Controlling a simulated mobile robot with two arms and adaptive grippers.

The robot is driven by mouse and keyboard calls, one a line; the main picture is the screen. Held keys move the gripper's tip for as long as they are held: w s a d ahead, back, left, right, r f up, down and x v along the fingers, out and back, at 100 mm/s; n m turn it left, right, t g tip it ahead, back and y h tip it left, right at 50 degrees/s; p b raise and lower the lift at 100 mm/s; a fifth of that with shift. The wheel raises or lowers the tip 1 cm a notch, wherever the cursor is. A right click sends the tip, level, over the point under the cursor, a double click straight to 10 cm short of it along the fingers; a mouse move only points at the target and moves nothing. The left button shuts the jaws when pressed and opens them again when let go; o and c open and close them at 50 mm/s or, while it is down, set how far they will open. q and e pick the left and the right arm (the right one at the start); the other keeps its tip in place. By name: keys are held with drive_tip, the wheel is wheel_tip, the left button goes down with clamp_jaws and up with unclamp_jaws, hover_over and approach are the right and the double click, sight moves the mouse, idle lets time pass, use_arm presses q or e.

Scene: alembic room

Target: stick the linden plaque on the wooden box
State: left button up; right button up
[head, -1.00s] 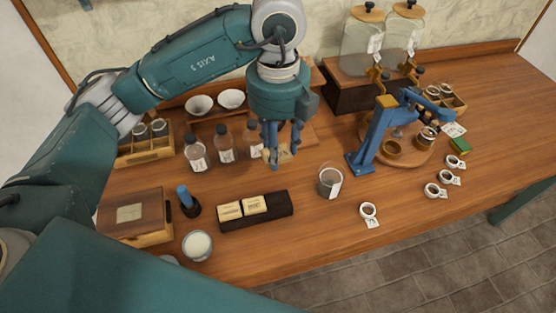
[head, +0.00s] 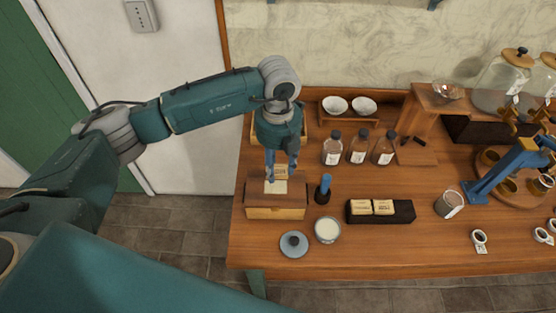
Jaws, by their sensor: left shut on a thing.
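The wooden box (head: 262,205) stands at the left end of the table, its brown lid shut. A pale patch (head: 276,188) lies on the lid. My left gripper (head: 281,170) points down over the back part of the box, shut on a small cream plaque (head: 281,173). I take this for the linden plaque, but its lettering is too small to read. The plaque seems to be just above or behind the pale patch; I cannot tell whether it touches the lid. My right gripper is not in view.
A dark rack (head: 403,212) with two cream plaques (head: 372,207) lies right of the box. A blue-handled tool (head: 324,188), a cup of white stuff (head: 327,230) and a grey lid (head: 294,244) are close by. Bottles (head: 358,149) stand behind. Table between rack and bottles is clear.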

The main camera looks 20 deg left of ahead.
sight(277, 169)
use_arm(q)
drive_tip(key=shift+s+a+f, duration=0.1)
drive_tip(key=shift+a+f, duration=0.15)
drive_tip(key=shift+a, duration=0.15)
drive_tip(key=shift+d+f, duration=0.25)
drive_tip(key=shift+f, duration=0.1)
drive_tip(key=shift+f+b, duration=0.55)
drive_tip(key=shift+f, duration=0.05)
drive_tip(key=shift+a+f+b, duration=0.1)
drive_tip(key=shift+f+b, duration=0.25)
drive_tip(key=shift+f, duration=0.25)
wheel_tip(277, 169, down, 2)
drive_tip(key=shift+f+b, duration=0.1)
drive_tip(key=shift+b, duration=0.45)
drive_tip(key=shift+f+b, duration=0.5)
drive_tip(key=shift+b, duration=0.05)
drive_tip(key=shift+f, duration=0.15)
